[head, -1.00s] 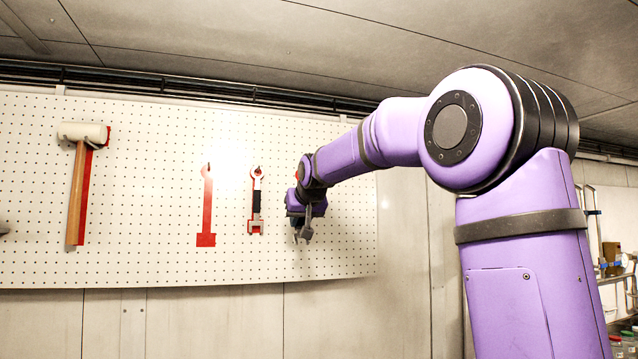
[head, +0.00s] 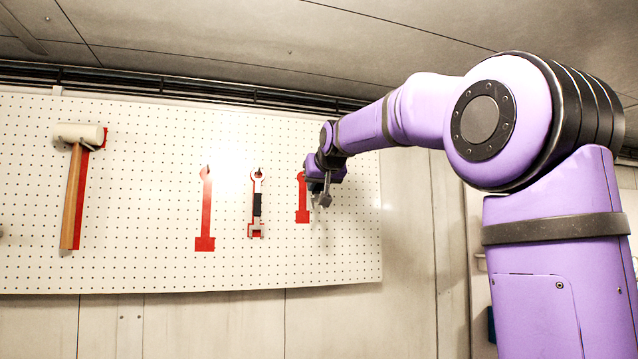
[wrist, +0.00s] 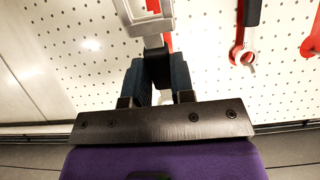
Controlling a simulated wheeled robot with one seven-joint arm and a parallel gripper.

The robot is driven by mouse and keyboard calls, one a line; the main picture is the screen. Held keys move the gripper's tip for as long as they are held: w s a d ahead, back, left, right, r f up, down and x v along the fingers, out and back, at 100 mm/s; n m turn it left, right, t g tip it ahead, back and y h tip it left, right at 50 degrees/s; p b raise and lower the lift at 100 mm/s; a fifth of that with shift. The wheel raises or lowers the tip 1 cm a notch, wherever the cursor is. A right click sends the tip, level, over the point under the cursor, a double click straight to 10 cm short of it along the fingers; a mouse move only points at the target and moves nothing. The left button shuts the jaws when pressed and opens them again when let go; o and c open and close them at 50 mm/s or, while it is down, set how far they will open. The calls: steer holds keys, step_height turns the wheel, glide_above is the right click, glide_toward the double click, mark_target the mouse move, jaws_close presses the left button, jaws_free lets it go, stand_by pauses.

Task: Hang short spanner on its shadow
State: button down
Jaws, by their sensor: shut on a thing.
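My gripper (head: 322,183) is shut on the short spanner, in front of the right end of the pegboard. The spanner's grey lower part (head: 324,200) hangs below the jaws; in the wrist view its grey part (wrist: 147,22) extends up from the jaws (wrist: 158,78). A short red shadow (head: 302,205) is just left of my gripper in the head view. Red (wrist: 168,42) shows behind the held spanner in the wrist view. I cannot tell whether the spanner touches the board.
A spanner with a black grip (head: 257,205) hangs on the red shadow to the left; its ring end (wrist: 243,56) shows in the wrist view. Farther left are a bare red shadow (head: 206,215) and a hanging mallet (head: 74,195). The pegboard (head: 150,230) between them is clear.

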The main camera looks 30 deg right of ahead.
steer(key=r+x, duration=0.1)
steer(key=x, duration=0.6)
steer(key=shift+w+d+r, duration=0.15)
steer(key=shift+w, duration=0.4)
stand_by(0.4)
stand_by(0.7)
steer(key=c, duration=0.9)
jaws_free()
steer(key=v, duration=1)
steer(key=shift+s+r, duration=0.1)
steer(key=shift+s, duration=0.25)
